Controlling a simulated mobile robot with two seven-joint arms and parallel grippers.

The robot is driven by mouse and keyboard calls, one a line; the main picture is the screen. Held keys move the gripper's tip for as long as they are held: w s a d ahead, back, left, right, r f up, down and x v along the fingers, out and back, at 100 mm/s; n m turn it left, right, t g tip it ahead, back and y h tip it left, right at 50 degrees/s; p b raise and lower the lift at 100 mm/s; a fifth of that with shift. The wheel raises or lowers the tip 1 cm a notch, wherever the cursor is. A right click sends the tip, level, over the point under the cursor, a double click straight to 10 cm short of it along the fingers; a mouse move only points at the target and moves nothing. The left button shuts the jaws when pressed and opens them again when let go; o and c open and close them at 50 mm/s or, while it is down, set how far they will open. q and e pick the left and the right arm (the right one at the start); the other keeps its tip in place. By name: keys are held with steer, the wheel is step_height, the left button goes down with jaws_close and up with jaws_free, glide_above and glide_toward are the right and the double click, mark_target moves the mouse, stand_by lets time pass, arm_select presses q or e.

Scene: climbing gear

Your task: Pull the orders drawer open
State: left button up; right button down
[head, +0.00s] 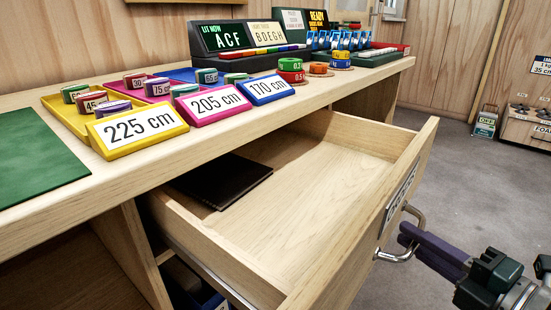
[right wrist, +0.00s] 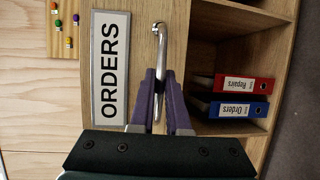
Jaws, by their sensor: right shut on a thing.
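The orders drawer (head: 290,190) is of pale wood and stands pulled well out from under the counter. A dark flat folder (head: 222,181) lies inside it. Its metal bar handle (head: 403,240) is on the drawer front. In the right wrist view the ORDERS label (right wrist: 110,68) is on the front beside the handle (right wrist: 159,45). My right gripper (head: 404,235), with purple fingers, is shut on the handle; the fingers sit on either side of the bar in the right wrist view (right wrist: 160,85). My left gripper is not in view.
The counter (head: 330,104) holds yellow, pink and blue trays of tape rolls, marked 225 cm, 205 cm and 170 cm. In the right wrist view, red and blue binders (right wrist: 235,84) lie in an open shelf. Grey floor (head: 455,180) is clear beyond the drawer front.

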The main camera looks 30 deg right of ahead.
steer(key=s+d, duration=0.4)
steer(key=s, duration=0.5)
steer(key=shift+s, duration=0.3)
steer(key=c, duration=0.9)
jaws_free()
steer(key=s+r, duration=0.1)
steer(key=s, duration=0.9)
steer(key=shift+p, duration=0.3)
